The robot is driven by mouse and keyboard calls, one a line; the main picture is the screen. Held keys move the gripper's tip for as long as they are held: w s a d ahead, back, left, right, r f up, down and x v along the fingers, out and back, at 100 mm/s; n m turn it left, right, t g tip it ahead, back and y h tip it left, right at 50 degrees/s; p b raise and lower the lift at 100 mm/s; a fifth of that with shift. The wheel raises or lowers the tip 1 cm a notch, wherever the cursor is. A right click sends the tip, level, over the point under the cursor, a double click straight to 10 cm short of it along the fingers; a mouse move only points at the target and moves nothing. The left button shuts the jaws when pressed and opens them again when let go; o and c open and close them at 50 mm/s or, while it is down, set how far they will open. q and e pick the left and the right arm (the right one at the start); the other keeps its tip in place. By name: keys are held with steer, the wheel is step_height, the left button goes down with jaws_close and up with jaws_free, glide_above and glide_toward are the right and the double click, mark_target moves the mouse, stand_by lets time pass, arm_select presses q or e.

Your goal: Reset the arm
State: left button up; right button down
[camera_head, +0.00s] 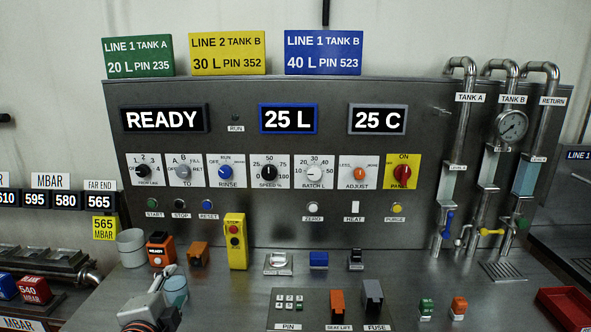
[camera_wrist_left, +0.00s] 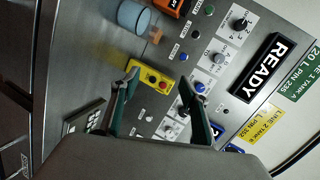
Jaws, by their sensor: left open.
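My left gripper (camera_head: 160,282) is low at the left of the head view, over the steel counter in front of the control panel (camera_head: 230,225). In the left wrist view its two dark fingers stand wide apart (camera_wrist_left: 160,92) with nothing held between them. My right gripper is not in view.
A white cup (camera_head: 131,248) and an orange-black READY device (camera_head: 160,249) stand close to the left gripper. The yellow button box (camera_head: 236,241) stands further right. Pipes with valves (camera_head: 490,180) rise at the right, near a red tray (camera_head: 565,308). Bare counter lies around (camera_head: 225,295).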

arm_select(q)
steer(key=s+a+f+n+g+y, duration=0.1)
steer(key=s+a+f+n+g, duration=0.35)
steer(key=s+f, duration=0.7)
steer(key=s+a+f+n+g+y, duration=0.25)
steer(key=s+a+f, duration=0.4)
steer(key=s, duration=0.75)
steer(key=d+f+n+t+h, duration=0.2)
steer(key=d+f+h, duration=0.5)
steer(key=d+f, duration=0.8)
steer(key=shift+w+d+f+n+t, duration=0.25)
steer(key=shift+d+f+n+t, duration=0.1)
steer(key=shift+f+n, duration=0.5)
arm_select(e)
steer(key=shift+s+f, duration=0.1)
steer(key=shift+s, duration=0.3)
arm_select(q)
steer(key=shift+a+f, duration=0.1)
steer(key=shift+f, duration=0.05)
